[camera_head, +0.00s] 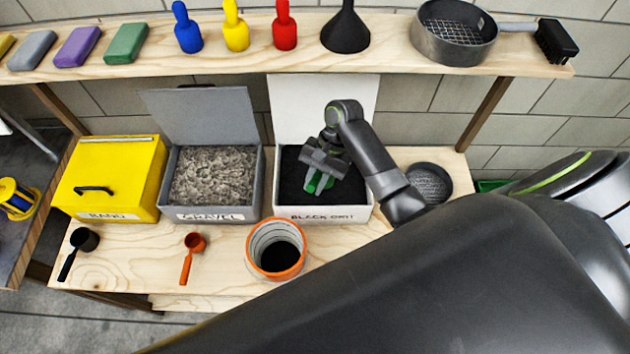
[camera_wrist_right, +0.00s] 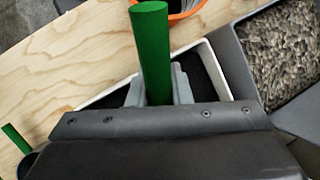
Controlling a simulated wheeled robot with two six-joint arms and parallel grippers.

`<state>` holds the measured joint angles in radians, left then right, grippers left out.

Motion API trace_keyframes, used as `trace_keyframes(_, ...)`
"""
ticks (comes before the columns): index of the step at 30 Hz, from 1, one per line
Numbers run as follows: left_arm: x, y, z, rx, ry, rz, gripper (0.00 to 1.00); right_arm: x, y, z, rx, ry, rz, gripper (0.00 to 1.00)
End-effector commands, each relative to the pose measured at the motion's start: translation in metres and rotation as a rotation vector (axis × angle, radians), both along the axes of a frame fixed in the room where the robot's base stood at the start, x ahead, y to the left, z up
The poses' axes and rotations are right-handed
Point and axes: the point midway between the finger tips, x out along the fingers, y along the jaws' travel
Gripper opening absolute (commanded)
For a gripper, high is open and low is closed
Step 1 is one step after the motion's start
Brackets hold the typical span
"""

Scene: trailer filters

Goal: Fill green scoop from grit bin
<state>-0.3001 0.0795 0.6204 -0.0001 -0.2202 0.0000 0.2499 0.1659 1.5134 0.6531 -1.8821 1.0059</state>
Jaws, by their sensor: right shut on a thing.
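The black grit bin (camera_head: 323,215) is a white box with its lid open, labelled "BLACK GRIT" and holding fine black grit. My right gripper (camera_head: 325,170) reaches down over it and is shut on the green scoop (camera_head: 318,184). In the right wrist view the scoop's green handle (camera_wrist_right: 151,50) stands up between the fingers, with the white bin rim (camera_wrist_right: 213,65) and black grit beyond. The scoop's bowl is hidden, so I cannot tell how deep it sits or whether it holds grit. My left gripper is not in view.
A grey gravel bin (camera_head: 212,215) stands open to the left, beside a closed yellow bin (camera_head: 110,175). An orange-rimmed pail (camera_head: 257,262) with dark contents stands in front. An orange scoop (camera_head: 193,245), a black scoop (camera_head: 84,240) and a round sieve (camera_head: 430,181) lie on the bench.

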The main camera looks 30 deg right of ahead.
Motion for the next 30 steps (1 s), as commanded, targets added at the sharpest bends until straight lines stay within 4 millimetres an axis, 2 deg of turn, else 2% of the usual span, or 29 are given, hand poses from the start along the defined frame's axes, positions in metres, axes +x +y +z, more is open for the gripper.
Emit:
trace_keyframes(15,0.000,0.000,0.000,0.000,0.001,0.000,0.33,-0.001,0.002,0.026,-0.285,-0.315,-0.001,0.00)
trace_keyframes(30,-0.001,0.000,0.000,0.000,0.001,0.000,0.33,0.000,0.000,0.029,-0.325,-0.351,0.000,0.00)
